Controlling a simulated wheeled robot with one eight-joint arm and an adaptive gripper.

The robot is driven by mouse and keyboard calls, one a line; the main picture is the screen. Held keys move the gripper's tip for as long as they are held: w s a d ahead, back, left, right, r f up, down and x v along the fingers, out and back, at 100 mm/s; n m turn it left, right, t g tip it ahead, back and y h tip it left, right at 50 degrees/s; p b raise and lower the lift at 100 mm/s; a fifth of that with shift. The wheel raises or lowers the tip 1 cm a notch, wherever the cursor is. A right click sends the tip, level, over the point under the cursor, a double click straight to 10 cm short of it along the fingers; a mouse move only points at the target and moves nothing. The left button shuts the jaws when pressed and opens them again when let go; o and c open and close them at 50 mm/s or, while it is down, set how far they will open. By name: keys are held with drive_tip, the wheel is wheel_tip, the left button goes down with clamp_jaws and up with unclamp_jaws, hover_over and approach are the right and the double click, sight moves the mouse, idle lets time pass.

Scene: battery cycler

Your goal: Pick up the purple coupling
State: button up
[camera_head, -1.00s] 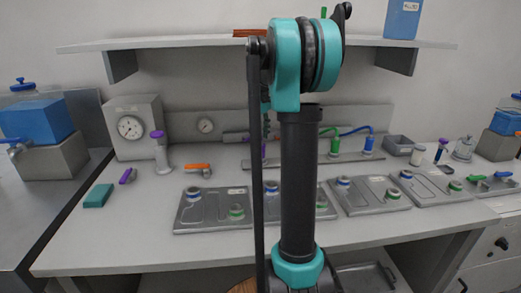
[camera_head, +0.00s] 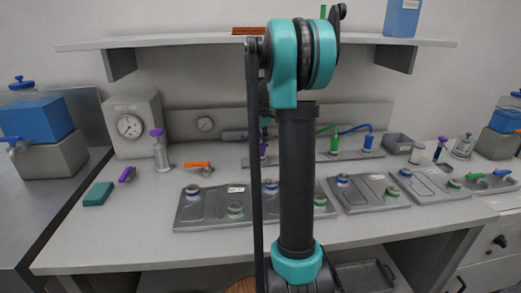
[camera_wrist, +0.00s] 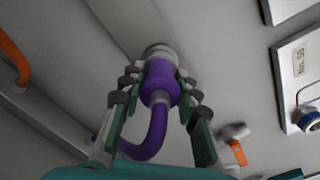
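The purple coupling (camera_wrist: 159,84) shows in the wrist view with a grey metal collar at its far end and a curved purple hose (camera_wrist: 152,137) at its near end. My gripper (camera_wrist: 159,72) has its dark-padded fingers on either side of the coupling. The fingers look open, with narrow gaps along the coupling; contact at the tips cannot be made out. In the head view a bit of the coupling (camera_head: 263,149) shows beside my arm, at the rail at the back of the bench. Most of my gripper is hidden there behind my arm.
Green (camera_head: 334,145) and blue (camera_head: 368,143) hose couplings stand on the rail to the right. Flat numbered plates (camera_head: 212,207) lie in front. An orange-handled valve (camera_head: 199,166) and a purple-topped cylinder (camera_head: 160,150) are to the left. A shelf (camera_head: 180,43) runs above.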

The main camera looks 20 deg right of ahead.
clamp_jaws()
wheel_tip(320, 180, up, 10)
idle(0.6)
